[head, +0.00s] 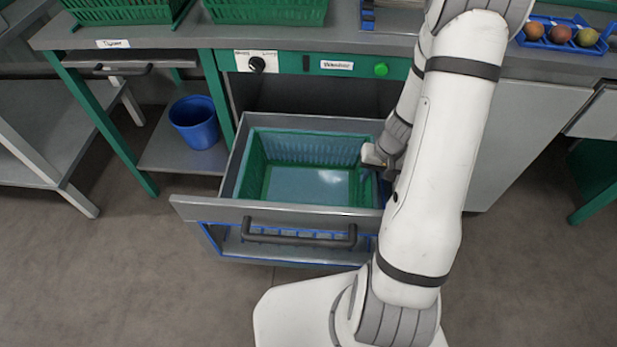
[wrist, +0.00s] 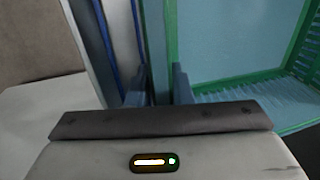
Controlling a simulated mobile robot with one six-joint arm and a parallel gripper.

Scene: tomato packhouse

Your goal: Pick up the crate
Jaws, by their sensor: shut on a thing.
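The green crate (head: 258,178) sits inside the pulled-out drawer (head: 229,180). It is empty, with slatted green walls and a pale blue-grey floor. My gripper (head: 375,170) reaches down to the crate's right side, partly hidden by my arm in the head view. In the wrist view my gripper (wrist: 159,88) has its two fingers on either side of the crate's green wall (wrist: 158,40), shut on it. The crate's inside shows to the right of the fingers, and the drawer's edge lies to the left.
The drawer's dark handle (head: 298,237) faces the front. A worktop (head: 300,38) with green crates (head: 265,11) lies above. A blue bucket (head: 195,122) stands on a shelf at left. A blue tray (head: 564,46) holds round fruit at right. Floor on the left is clear.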

